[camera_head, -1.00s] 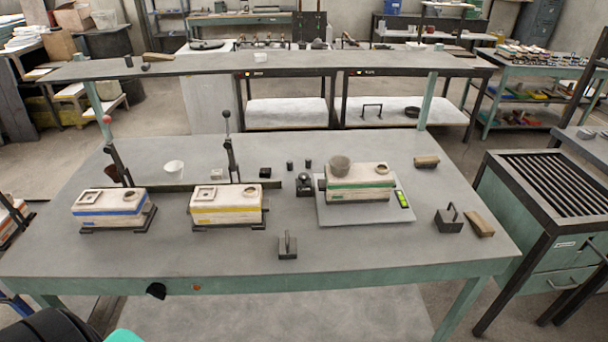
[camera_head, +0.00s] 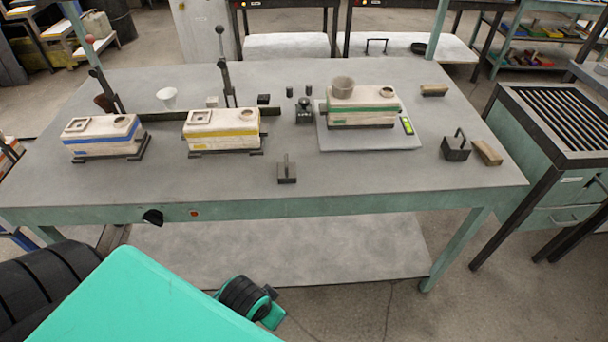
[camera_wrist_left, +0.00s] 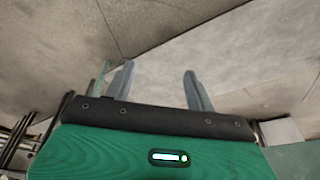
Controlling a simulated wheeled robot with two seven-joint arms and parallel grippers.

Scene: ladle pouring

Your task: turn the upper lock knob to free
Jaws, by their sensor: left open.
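A black knob (camera_head: 153,217) sits on the front edge of the workbench, left of centre, with a small orange-red round part (camera_head: 194,213) to its right. I cannot tell from its shape which lock position it is in, nor whether it is the upper lock knob. In the left wrist view, my left gripper (camera_wrist_left: 160,80) is open and empty, its two grey fingers apart over bare grey surfaces. No knob shows in that view. The gripper's fingers cannot be made out in the head view. My right gripper is not in view.
The workbench (camera_head: 370,184) carries a blue-striped box (camera_head: 102,138), a yellow-striped box (camera_head: 222,130) and a green-striped box (camera_head: 361,110) with a grey cup (camera_head: 343,88) on it. Two upright levers stand behind the left boxes. A dark handled block (camera_head: 287,171) lies near the front.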

